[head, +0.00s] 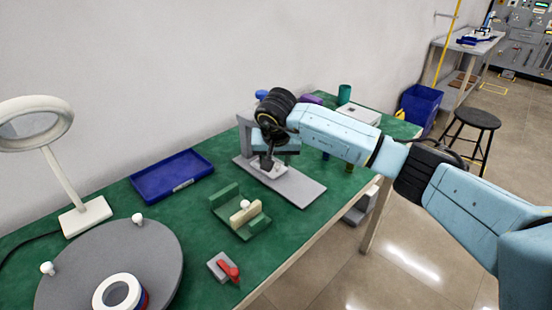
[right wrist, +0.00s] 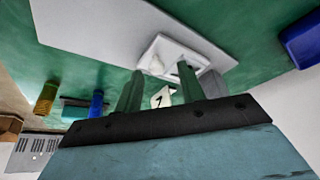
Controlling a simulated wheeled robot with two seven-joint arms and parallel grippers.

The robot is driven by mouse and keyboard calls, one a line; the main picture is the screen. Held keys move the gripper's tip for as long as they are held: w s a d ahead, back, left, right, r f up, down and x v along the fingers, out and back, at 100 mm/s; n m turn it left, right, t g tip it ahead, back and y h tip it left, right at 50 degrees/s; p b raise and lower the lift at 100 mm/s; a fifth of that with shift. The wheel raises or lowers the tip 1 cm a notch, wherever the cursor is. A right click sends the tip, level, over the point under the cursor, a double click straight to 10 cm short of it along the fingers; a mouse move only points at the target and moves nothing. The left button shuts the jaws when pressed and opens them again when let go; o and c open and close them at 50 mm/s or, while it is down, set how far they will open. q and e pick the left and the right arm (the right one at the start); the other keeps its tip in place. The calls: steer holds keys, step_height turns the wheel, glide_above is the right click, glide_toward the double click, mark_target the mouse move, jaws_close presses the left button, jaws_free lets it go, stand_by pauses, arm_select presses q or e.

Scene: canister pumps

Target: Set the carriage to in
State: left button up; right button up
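A grey press-like stand (head: 300,187) with a flat base plate and an upright stands on the green table. A small white tray-like part (head: 272,171), which looks like the carriage, sits on its base plate. In the right wrist view this white part (right wrist: 168,50) has a raised pale knob (right wrist: 156,66). My right gripper (head: 268,160) is over the white part, pointing down. Its two green fingers (right wrist: 158,76) are apart, with the knob beyond the gap. I cannot tell whether they touch it. My arm hides part of the stand. My left gripper is out of view.
A green fixture (head: 228,218) with a cream block (head: 244,215) stands in front, near a red-handled switch (head: 229,270). A blue tray (head: 171,176), ring lamp (head: 86,215) and grey turntable (head: 150,255) are at left. A teal cylinder (head: 344,94) stands behind my arm.

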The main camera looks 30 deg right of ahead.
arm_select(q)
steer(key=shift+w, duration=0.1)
arm_select(e)
steer(key=shift+r, duration=0.1)
